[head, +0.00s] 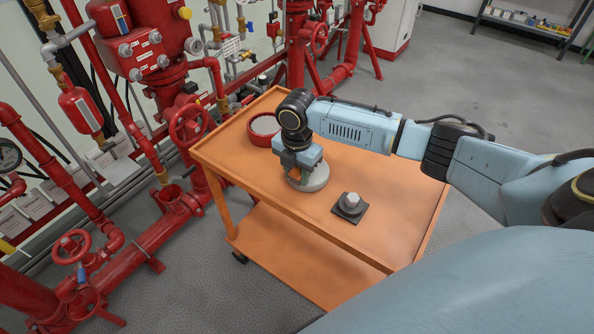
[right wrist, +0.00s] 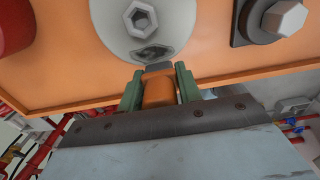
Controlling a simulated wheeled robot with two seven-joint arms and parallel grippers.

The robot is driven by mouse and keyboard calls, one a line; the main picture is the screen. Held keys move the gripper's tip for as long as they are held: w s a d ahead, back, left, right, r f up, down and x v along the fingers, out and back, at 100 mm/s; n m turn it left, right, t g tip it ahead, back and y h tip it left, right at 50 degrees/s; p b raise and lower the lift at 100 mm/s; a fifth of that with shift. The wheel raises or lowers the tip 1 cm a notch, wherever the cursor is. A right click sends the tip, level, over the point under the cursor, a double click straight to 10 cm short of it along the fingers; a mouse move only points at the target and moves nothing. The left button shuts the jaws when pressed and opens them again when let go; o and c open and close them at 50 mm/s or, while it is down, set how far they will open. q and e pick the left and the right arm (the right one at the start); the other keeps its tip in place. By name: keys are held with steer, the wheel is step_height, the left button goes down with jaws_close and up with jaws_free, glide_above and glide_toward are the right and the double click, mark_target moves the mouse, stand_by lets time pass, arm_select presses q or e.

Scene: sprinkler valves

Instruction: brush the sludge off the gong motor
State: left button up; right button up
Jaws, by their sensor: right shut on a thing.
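The gong motor, a round light-grey body (head: 314,180), stands on the orange cart under my right gripper (head: 298,163). In the right wrist view it shows as a pale disc (right wrist: 112,22) with a hex nut at its middle. A dark sludge patch (right wrist: 152,52) lies on the disc near the gripper. My right gripper (right wrist: 158,85) is shut on a brush (right wrist: 159,92) with an orange handle and a dark grey tip. The tip is at the edge of the sludge; whether it touches cannot be told. My left gripper is not in view.
The orange cart top (head: 390,190) has a raised rim and clear room at its right. A dark square plate with a hex bolt (head: 349,205) lies near the motor. A red ring-shaped part (head: 262,128) sits behind. Red pipes and valves (head: 188,125) stand left of the cart.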

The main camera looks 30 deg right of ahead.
steer(key=shift+f, duration=0.55)
steer(key=shift+d, duration=0.1)
